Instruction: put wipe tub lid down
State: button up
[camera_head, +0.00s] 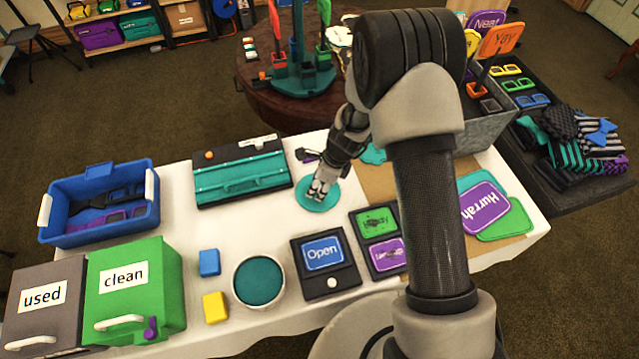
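A round teal disc (312,203), apparently the wipe tub lid, is at the back middle of the white table. My gripper (320,190) points down over it, with its fingertips at the disc's upper face. I cannot tell whether the fingers grip a knob on it, or whether the disc rests flat on the cloth or sits just above it. A round tub (258,281) with a pale rim and teal inside stands at the front middle, apart from the disc. My arm hides part of the table to the right.
A teal case (242,176) lies just left of the disc. A blue crate (100,205), grey "used" box (42,297) and green "clean" box (130,290) stand left. Blue (209,262) and yellow (215,307) blocks and the "Open" sign (325,254) are in front. Bare cloth lies between.

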jog(key=p+v, duration=0.5)
jog(key=v, duration=0.8)
notch_tip(320, 180, up, 9)
jog(key=n, duration=0.4)
send_over(330, 195)
jog(key=s+d, duration=0.1)
jog(key=s+d+r+n+t, duration=0.25)
jog(key=s+r+n, duration=0.4)
jog(key=r, duration=0.45)
jog(key=s+d+r+n+h, duration=0.1)
jog(key=s+d+r+n, duration=0.1)
jog(key=s, duration=0.3)
jog(key=s+d+r+n+h, duration=0.1)
jog(key=s+d+r+n, duration=0.2)
jog(key=s+n, duration=0.2)
jog(key=s+d+r+n+t+h, duration=0.1)
jog(key=s+d+r+n, duration=0.1)
jog(key=s, duration=0.5)
jog(key=shift+d+r+n, duration=0.25)
jog(key=shift+r+n, duration=0.4)
jog(key=shift+n, duration=0.4)
jog(key=shift+c, duration=0.2)
